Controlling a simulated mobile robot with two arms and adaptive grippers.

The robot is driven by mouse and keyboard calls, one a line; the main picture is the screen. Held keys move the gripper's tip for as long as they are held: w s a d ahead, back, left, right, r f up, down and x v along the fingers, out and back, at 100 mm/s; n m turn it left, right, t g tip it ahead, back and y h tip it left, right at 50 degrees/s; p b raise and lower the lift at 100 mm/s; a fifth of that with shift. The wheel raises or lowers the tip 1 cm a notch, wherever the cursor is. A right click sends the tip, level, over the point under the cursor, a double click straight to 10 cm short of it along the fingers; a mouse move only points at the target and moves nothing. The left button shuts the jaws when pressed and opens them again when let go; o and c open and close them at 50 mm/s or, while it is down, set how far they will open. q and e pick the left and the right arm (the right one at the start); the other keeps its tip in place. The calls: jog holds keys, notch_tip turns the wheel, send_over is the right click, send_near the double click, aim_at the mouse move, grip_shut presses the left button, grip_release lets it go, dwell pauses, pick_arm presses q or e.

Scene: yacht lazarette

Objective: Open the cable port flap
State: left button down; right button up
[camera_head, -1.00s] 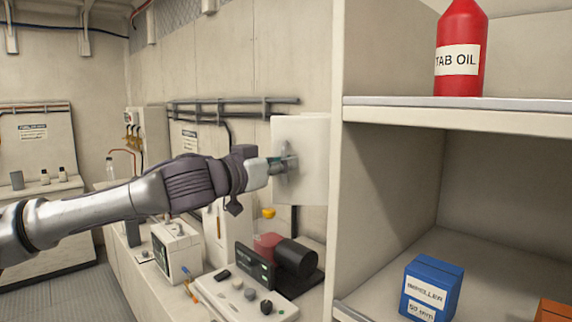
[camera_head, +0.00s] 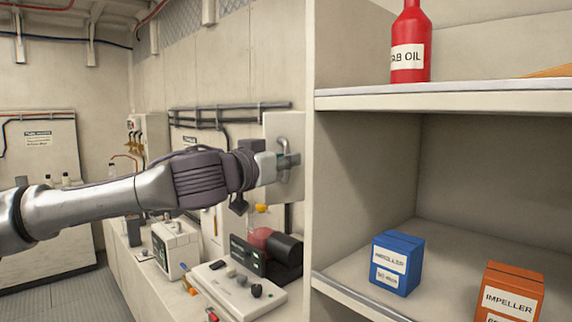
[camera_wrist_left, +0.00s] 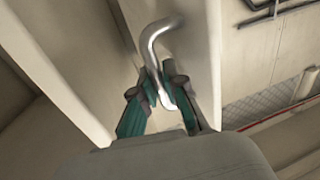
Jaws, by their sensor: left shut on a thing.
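The cable port flap (camera_head: 273,128) is a cream panel standing left of the shelf unit's side wall in the head view. A bent metal handle (camera_head: 286,141) is on its face. In the left wrist view the silver handle (camera_wrist_left: 153,42) curves up from between the green-grey fingers. My left gripper (camera_head: 285,161) is shut on this handle, and it also shows in the left wrist view (camera_wrist_left: 161,92). The flap's hinge and the port behind it are hidden. My right gripper is in neither view.
The shelf unit's upright (camera_head: 312,200) stands close to the right of the flap. Its shelves hold a red oil bottle (camera_head: 410,45), a blue box (camera_head: 398,263) and an orange box (camera_head: 510,290). A bench below carries a grey control panel (camera_head: 238,288) and a dark cylinder (camera_head: 286,250).

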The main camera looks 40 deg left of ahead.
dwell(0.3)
pick_arm(q)
jog(key=c, duration=1.2)
grip_release()
jog(key=s, duration=1.2)
